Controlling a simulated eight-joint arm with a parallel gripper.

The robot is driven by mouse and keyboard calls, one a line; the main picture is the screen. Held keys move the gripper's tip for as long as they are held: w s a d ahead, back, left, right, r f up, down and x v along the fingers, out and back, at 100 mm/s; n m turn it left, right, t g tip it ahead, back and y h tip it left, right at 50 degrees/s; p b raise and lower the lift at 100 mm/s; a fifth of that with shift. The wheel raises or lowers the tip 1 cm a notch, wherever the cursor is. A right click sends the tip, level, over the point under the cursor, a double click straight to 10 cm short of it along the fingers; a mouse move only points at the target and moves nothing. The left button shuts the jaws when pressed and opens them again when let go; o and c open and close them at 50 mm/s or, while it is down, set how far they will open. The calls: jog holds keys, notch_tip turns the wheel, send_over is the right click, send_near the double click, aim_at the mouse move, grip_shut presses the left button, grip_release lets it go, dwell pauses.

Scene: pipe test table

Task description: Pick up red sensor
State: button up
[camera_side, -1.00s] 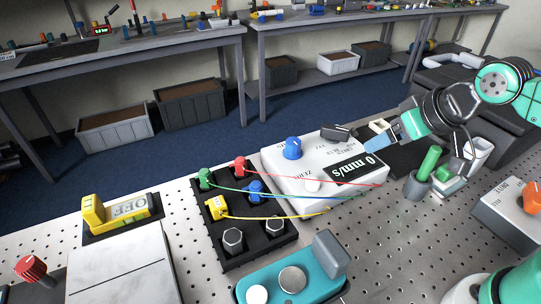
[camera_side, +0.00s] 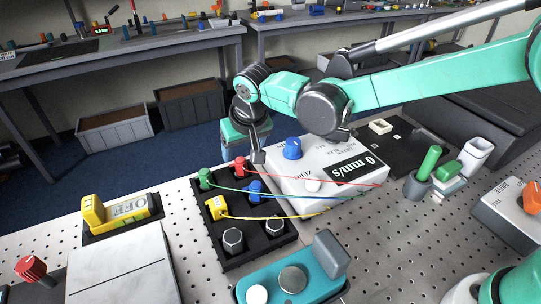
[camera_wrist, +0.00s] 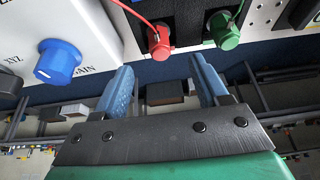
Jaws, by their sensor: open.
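The red sensor (camera_side: 240,164) sits upright in the far right corner of the black sensor tray (camera_side: 217,264), with a red wire running to the white meter box (camera_side: 285,188). In the wrist view the red sensor (camera_wrist: 158,42) is ahead of my gripper (camera_wrist: 158,76), between the lines of the two blue fingers, nearer the left one in height of the picture centre. My gripper is open and empty. In the side view my gripper (camera_side: 258,152) is just behind and above the red sensor; its fingers are partly hidden.
The green sensor (camera_side: 205,178) stands left of the red one; blue (camera_side: 255,190) and yellow (camera_side: 216,207) sensors are nearer in the tray. Their wires cross to the meter box. The box's blue knob (camera_side: 292,148) stands close right of my gripper.

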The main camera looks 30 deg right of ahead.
aim_at(241, 160)
jog(key=shift+x, duration=2.8)
grip_shut()
